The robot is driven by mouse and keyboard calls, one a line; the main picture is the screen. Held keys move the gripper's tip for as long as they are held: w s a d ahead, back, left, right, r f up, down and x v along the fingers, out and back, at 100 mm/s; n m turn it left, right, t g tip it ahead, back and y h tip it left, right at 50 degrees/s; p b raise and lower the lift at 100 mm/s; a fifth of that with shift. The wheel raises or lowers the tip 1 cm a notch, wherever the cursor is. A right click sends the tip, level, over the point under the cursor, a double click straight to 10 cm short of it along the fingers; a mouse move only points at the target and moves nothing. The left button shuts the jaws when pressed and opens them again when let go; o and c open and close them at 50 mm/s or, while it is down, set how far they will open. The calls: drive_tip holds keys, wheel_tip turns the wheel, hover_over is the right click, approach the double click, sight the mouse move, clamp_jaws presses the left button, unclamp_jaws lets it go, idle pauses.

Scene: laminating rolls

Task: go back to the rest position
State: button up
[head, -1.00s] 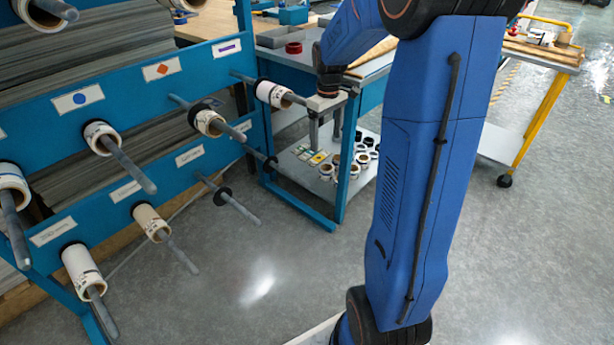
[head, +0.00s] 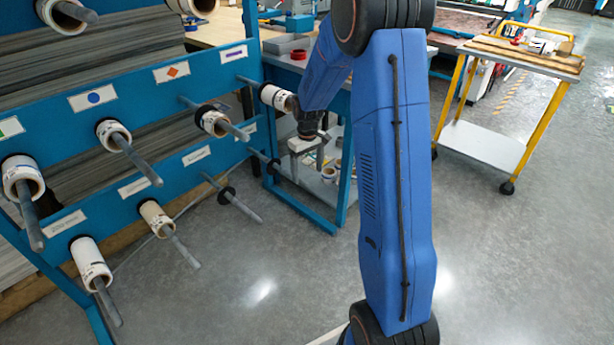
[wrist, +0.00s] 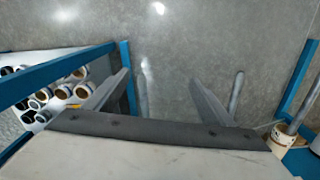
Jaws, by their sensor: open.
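My gripper (head: 307,160) hangs at the end of my blue arm, in front of the blue table's near leg and to the right of the roll rack. In the wrist view my gripper (wrist: 158,98) has its two fingers spread wide with nothing between them. Grey floor shows beyond the fingers. In the head view the fingertips are small and partly lost against the table behind.
A blue rack (head: 146,98) at left carries white rolls on grey rods. Loose rolls (wrist: 42,95) lie on the table's lower shelf. A yellow-framed cart (head: 483,142) stands at the right. Open floor (head: 250,300) lies in front.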

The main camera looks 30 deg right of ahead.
drive_tip(key=s+a+r+m+t, duration=0.1)
drive_tip(key=s+a+r, duration=0.3)
drive_tip(key=s+r, duration=0.45)
drive_tip(key=s+a+r+t, duration=0.1)
drive_tip(key=s+a+r, duration=0.2)
drive_tip(key=s+r, duration=0.55)
drive_tip(key=s+a+r+t, duration=0.1)
drive_tip(key=s+a+r, duration=0.1)
drive_tip(key=s, duration=0.8)
drive_tip(key=s+a+r+m+t, duration=0.1)
drive_tip(key=s+a+r, duration=0.1)
drive_tip(key=s, duration=0.8)
drive_tip(key=shift+s+r+t, duration=0.35)
drive_tip(key=shift+r+t, duration=0.05)
drive_tip(key=shift+r, duration=0.15)
drive_tip(key=shift+a, duration=0.1)
